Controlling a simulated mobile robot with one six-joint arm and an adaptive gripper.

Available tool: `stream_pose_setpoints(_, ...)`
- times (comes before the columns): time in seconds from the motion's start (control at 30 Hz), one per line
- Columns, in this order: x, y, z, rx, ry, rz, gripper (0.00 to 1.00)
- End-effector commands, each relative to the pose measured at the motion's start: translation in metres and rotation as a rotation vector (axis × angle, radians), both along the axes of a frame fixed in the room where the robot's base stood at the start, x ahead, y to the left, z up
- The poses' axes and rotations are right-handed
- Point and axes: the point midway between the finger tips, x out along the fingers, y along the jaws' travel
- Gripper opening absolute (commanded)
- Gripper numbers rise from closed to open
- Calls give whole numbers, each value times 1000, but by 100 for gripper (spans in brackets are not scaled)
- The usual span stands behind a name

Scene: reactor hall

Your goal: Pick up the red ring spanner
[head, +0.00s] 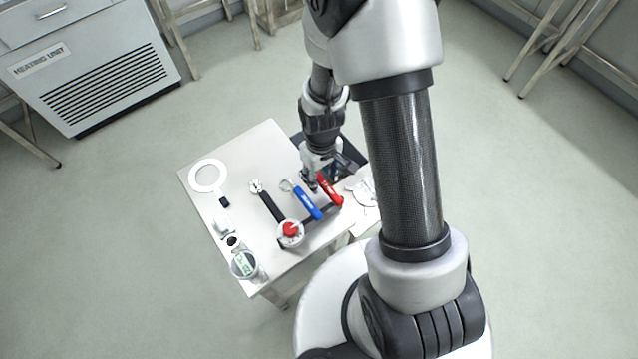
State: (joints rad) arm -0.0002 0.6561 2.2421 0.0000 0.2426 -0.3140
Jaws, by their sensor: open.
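The red ring spanner (329,190) lies on the small white table (215,165), towards its right side. Its red handle shows, and its upper end is hidden by my gripper. My gripper (310,185) is open and points down at the upper left end of the red handle. I cannot tell from this view whether it touches the spanner or hovers above it. A blue ring spanner (307,203) lies just to the left of the red one, with its ring end up and to the left.
White parts (363,190) sit to the right. A heating unit (90,75) stands behind left. The floor around is clear.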

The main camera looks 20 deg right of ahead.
Motion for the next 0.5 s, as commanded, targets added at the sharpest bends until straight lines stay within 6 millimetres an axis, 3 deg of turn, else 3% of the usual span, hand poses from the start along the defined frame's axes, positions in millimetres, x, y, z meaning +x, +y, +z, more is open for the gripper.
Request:
stream_pose_setpoints(0.03,0,0,-13,0,3,0,42)
stream_pose_setpoints(0.13,0,0,-24,0,1,0,42)
stream_pose_setpoints(0.37,0,0,-25,0,-1,0,42)
stream_pose_setpoints(0.5,0,0,-25,0,-1,0,34)
